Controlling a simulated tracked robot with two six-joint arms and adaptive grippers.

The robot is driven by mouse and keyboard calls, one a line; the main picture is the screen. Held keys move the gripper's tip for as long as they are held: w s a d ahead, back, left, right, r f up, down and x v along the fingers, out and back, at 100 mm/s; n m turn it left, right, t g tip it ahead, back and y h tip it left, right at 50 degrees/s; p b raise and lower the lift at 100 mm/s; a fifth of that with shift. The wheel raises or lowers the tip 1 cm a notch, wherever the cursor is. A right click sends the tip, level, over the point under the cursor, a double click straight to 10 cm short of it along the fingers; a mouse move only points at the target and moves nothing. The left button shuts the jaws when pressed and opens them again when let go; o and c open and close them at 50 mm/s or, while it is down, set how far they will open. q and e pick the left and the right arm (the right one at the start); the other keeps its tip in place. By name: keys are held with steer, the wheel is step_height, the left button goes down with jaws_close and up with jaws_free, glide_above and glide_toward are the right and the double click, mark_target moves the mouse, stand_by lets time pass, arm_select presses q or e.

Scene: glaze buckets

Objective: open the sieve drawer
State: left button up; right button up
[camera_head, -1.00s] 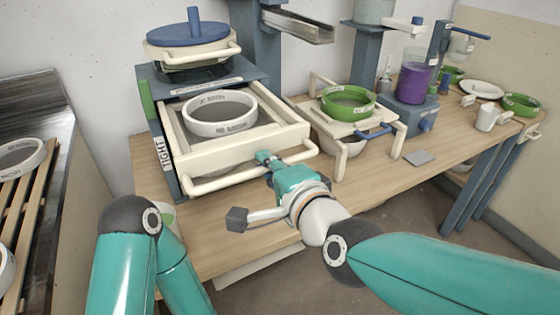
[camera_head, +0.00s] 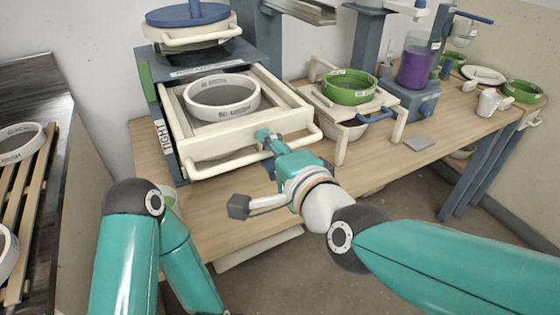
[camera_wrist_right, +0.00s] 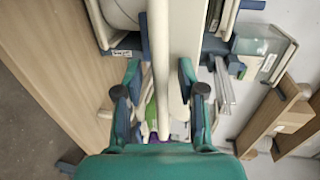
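The sieve drawer (camera_head: 222,138) is a cream frame pulled well out of the blue-grey cabinet (camera_head: 215,58). A white labelled ring (camera_head: 238,108) sits in it. A cream bar handle (camera_head: 222,165) runs along its front. My right gripper (camera_head: 268,150) is at the right part of this handle. In the right wrist view, the handle bar (camera_wrist_right: 160,60) passes between the two fingers of my right gripper (camera_wrist_right: 160,95), with a gap on each side, so the fingers look open around it.
A blue-lidded sieve (camera_head: 190,28) sits on the cabinet. To the right, a cream stand (camera_head: 370,112) carries a green sieve (camera_head: 350,88), beside a purple-filled vessel (camera_head: 415,68). A slatted wooden rack (camera_head: 32,185) is at far left. Table front (camera_head: 225,215) is mostly bare.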

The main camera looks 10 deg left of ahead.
steer(key=v, duration=1.1)
steer(key=shift+s+d, duration=0.2)
steer(key=shift+d, duration=0.05)
steer(key=shift+w+d+r, duration=0.1)
steer(key=w+d+f+m+g+h+p, duration=0.1)
steer(key=w+d+f+m+h+p, duration=0.2)
steer(key=f, duration=0.4)
steer(key=w+d+f+g+h+p, duration=0.1)
steer(key=w+d+f+h+p, duration=0.1)
steer(key=w+d+f, duration=0.4)
steer(key=s+d+f+g+h+p, duration=0.1)
steer(key=d+f+g+h+p, duration=0.3)
steer(key=f, duration=0.8)
steer(key=s+d+f+n+g+y+p, duration=0.2)
steer(key=s+f+n+g, duration=0.3)
steer(key=s+f+n, duration=0.5)
steer(key=s+d+f, duration=0.1)
steer(key=s+f, duration=0.5)
steer(key=f, duration=0.1)
steer(key=shift+s+d+n+y, duration=0.2)
steer(key=shift+s+n+y, duration=0.1)
steer(key=shift+n, duration=0.1)
